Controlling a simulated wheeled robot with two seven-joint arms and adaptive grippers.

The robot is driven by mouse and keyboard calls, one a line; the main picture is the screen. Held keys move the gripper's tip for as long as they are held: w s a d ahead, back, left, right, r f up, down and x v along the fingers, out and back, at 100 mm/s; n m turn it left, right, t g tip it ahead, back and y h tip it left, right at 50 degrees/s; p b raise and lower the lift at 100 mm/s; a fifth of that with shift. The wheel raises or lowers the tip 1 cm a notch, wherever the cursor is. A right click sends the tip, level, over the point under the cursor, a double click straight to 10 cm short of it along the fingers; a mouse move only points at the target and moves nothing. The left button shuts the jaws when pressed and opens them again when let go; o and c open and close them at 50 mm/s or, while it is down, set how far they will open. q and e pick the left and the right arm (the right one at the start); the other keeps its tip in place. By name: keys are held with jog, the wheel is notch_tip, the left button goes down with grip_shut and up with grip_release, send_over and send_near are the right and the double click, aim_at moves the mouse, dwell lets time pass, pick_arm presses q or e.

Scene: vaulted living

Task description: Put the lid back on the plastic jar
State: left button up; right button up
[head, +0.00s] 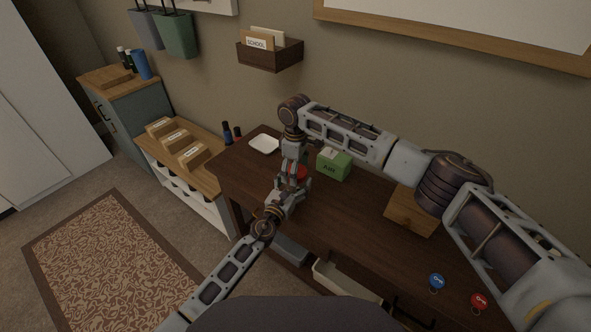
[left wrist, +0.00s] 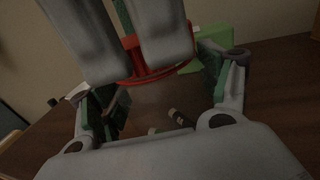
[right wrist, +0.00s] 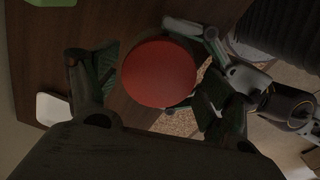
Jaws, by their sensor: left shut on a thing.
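The red lid (right wrist: 158,72) shows as a round disc between the fingers of my right gripper (right wrist: 155,85) in the right wrist view. Whether both fingers press on its edge is unclear. In the left wrist view the red lid (left wrist: 150,74) is at the top of the see-through plastic jar (left wrist: 150,112), partly hidden by the right gripper's fingers. I cannot tell whether it is seated on the rim. My left gripper (head: 297,186) is shut on the jar from the side, above the table. Dark and pale small items show through the jar.
The dark wooden table (head: 350,215) carries a green box (head: 333,164), a white dish (head: 264,144) and a wooden box (head: 410,211). Blue (head: 436,281) and red (head: 479,301) round tags lie near the front right.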

jog(key=shift+r, duration=0.2)
dwell(0.3)
notch_tip(320, 180, up, 12)
jog(key=shift+f, duration=0.2)
dwell(0.4)
pick_arm(q)
jog(key=o, duration=2)
jog(key=shift+s, duration=0.1)
jog(key=shift+v, duration=5.9)
